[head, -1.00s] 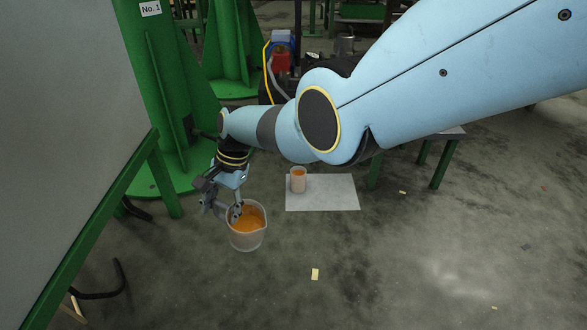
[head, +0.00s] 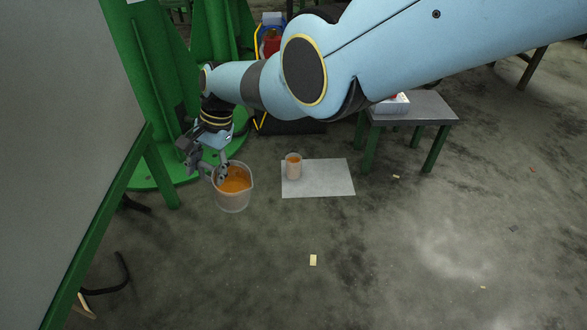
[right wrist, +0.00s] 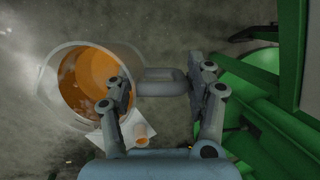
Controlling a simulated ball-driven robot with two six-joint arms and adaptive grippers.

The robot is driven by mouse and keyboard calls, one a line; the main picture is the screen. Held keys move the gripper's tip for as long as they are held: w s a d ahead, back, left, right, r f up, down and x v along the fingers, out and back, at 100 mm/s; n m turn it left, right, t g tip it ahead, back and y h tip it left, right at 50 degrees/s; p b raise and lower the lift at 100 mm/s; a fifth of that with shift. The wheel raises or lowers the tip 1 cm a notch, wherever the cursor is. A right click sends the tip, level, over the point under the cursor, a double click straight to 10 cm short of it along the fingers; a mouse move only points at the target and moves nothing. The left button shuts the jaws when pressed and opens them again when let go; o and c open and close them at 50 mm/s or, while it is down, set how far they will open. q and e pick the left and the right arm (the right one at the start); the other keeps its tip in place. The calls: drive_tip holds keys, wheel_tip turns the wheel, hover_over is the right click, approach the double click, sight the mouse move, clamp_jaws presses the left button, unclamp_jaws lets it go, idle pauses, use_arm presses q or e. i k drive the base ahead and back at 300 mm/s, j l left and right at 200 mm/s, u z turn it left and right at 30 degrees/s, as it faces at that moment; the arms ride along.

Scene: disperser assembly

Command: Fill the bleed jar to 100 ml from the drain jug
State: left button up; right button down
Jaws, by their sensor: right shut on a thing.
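The drain jug (head: 233,199) is a clear beaker-like jug with orange liquid, upright in the head view. My right gripper (head: 214,174) is shut on the jug's handle and holds it in the air left of the white sheet. In the right wrist view the fingers (right wrist: 160,90) close around the handle, and the jug (right wrist: 75,60) shows at left with liquid inside. The bleed jar (head: 293,167) is a small clear jar with orange liquid, standing on the white sheet (head: 325,180), apart from the jug. Its graduations are too small to read. My left gripper is not in view.
A green-legged grey table (head: 430,108) with a box on it stands behind right. A green machine stand (head: 160,90) is at the back left, and a grey panel on a green frame (head: 50,140) fills the left. The floor in front is mostly clear.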

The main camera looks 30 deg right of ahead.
sight(294, 160)
drive_tip(key=i+l, duration=1.3)
drive_tip(key=i, duration=0.15)
